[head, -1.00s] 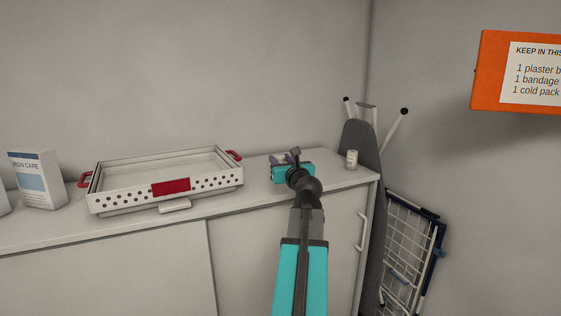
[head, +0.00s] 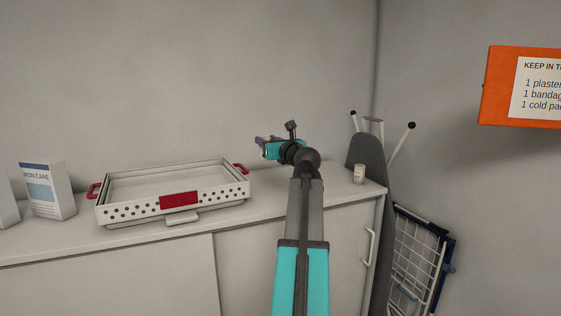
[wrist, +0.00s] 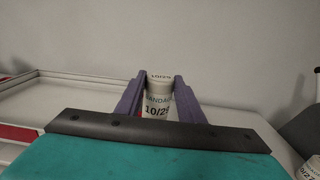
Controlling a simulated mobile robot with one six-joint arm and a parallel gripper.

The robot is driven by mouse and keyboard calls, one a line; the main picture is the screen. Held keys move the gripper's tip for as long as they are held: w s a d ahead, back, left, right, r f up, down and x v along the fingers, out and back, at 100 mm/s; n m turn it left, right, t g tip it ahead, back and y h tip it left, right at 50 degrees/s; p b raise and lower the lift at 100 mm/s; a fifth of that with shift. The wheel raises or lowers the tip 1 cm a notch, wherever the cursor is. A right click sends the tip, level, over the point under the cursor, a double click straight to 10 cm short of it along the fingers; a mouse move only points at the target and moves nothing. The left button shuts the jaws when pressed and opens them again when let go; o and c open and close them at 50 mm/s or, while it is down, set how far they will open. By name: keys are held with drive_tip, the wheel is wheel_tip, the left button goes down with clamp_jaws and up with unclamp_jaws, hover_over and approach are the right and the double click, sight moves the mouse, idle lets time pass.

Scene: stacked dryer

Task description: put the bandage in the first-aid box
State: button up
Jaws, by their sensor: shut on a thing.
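My gripper (head: 264,143) is at the back of the counter, right of the open box, and looks raised above the top. In the wrist view its two purple fingers are shut on a white bandage (wrist: 158,100) printed "BANDAGE" and "10/29". The bandage stands upright between them; my gripper hides it in the head view. A shallow white open box (head: 215,199) with red handles, a red plate and a perforated front appears to be the first-aid box. It stands on the counter left of my gripper, and its visible floor looks bare.
A small white pot (head: 359,173) stands near the counter's right end. A white-and-blue carton (head: 47,190) stands left of the box. An ironing board (head: 365,155) and a wire rack (head: 417,262) lean beyond the counter. An orange sign (head: 495,88) hangs on the right wall.

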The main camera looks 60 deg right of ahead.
drive_tip(key=w+a+r+n+t+y, duration=0.1)
drive_tip(key=w+a+r+n+y, duration=0.1)
drive_tip(key=r, duration=0.9)
drive_tip(key=w+a+r+n+t+y, duration=0.1)
drive_tip(key=w+a+r+n+y, duration=0.1)
drive_tip(key=w+a+r+y, duration=0.2)
drive_tip(key=w+a+r, duration=0.3)
drive_tip(key=r, duration=0.5)
drive_tip(key=shift+w+a+r+n+y, duration=0.2)
drive_tip(key=shift+a+n+y, duration=0.1)
drive_tip(key=shift+n, duration=0.1)
